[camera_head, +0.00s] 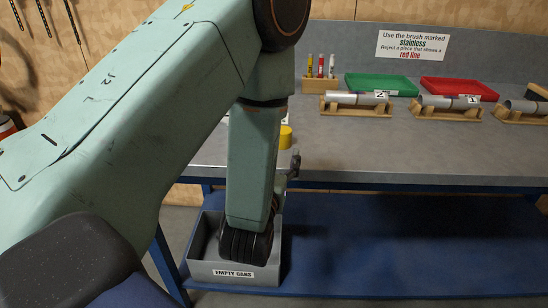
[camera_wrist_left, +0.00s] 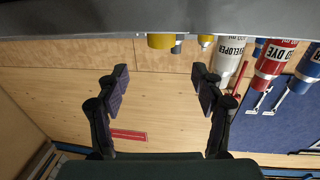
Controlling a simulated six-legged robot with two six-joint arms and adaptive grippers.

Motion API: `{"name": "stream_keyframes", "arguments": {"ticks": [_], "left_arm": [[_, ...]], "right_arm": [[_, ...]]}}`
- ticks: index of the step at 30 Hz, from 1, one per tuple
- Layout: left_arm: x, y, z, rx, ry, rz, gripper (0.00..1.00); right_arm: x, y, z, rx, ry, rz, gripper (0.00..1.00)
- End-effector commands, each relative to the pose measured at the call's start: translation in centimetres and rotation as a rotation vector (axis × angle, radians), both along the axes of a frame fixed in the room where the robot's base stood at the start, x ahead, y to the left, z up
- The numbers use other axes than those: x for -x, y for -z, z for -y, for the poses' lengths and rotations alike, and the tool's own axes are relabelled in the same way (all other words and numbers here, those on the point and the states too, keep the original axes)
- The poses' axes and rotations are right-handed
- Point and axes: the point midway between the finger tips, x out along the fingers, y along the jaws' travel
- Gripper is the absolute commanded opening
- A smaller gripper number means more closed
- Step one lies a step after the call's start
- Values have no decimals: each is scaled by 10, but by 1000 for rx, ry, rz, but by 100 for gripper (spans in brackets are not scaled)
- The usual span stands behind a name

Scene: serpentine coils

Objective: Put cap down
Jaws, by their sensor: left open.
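A yellow cap (camera_head: 285,137) stands on the grey bench top, partly hidden behind my left arm. What looks like the same yellow cap (camera_wrist_left: 160,41) shows in the left wrist view at the grey surface, beyond and between the fingertips, apart from them. That view appears upside down. My left gripper (camera_wrist_left: 160,75) is open, with nothing between its fingers. In the head view it is mostly hidden by the arm, with only a small part showing near the bench's front edge. My right gripper is not in view.
In the left wrist view, developer (camera_wrist_left: 229,60) and red dye (camera_wrist_left: 272,62) cans stand to the right. The bench holds a green tray (camera_head: 380,84), a red tray (camera_head: 458,89) and pipe pieces (camera_head: 356,99) on wooden cradles. An empty-cans bin (camera_head: 210,268) sits below.

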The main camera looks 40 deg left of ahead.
Motion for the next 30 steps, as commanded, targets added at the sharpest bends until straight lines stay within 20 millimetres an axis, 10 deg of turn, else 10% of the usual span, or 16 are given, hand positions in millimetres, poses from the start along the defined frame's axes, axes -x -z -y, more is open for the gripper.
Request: {"name": "stream_keyframes", "arguments": {"ticks": [9, 14, 22, 30], "left_arm": [[10, 4, 4, 4, 2, -15, 68], [25, 67, 13, 70, 41, -235, 68], [145, 230, 55, 249, 171, -942, 68], [280, 287, 85, 351, 281, -1464, 68]], "right_arm": [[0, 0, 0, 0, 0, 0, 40], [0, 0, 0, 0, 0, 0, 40], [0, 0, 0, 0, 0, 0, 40], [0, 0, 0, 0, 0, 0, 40]]}}
